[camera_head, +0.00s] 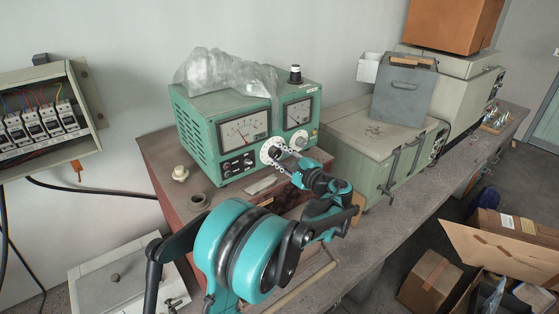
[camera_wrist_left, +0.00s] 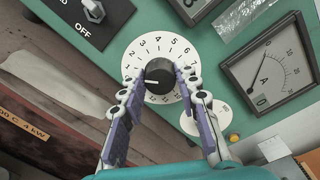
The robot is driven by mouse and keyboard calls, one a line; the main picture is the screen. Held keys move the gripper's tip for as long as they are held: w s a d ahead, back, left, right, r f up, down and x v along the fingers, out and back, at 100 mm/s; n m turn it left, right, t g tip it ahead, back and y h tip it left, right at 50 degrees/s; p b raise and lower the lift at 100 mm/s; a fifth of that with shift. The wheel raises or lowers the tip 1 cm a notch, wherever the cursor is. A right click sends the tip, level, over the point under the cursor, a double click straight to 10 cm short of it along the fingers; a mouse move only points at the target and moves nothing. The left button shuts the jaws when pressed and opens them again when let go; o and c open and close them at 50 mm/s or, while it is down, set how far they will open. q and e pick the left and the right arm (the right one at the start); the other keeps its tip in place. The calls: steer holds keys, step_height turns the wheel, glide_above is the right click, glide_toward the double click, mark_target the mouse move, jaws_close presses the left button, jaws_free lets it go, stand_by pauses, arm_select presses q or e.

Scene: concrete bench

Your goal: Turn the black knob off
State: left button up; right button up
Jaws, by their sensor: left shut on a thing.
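A white mark on the knob points left in the left wrist view, toward the low end of the dial. My left gripper (camera_head: 278,154) reaches the front panel, and its two fingers (camera_wrist_left: 160,84) are closed on either side of the knob. My right gripper is not in view.
A toggle switch (camera_wrist_left: 92,10) marked OFF sits beside the dial. A green case (camera_head: 375,140) stands to the right. Small round parts (camera_head: 180,173) lie at the bench's left.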

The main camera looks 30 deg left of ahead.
arm_select(q)
steer(key=shift+f+n+b, duration=0.1)
steer(key=shift+n+b, duration=0.65)
steer(key=shift+n, duration=1.15)
steer(key=o, duration=1.2)
steer(key=shift+c, duration=0.2)
steer(key=v, duration=1.2)
steer(key=shift+s+a, duration=0.1)
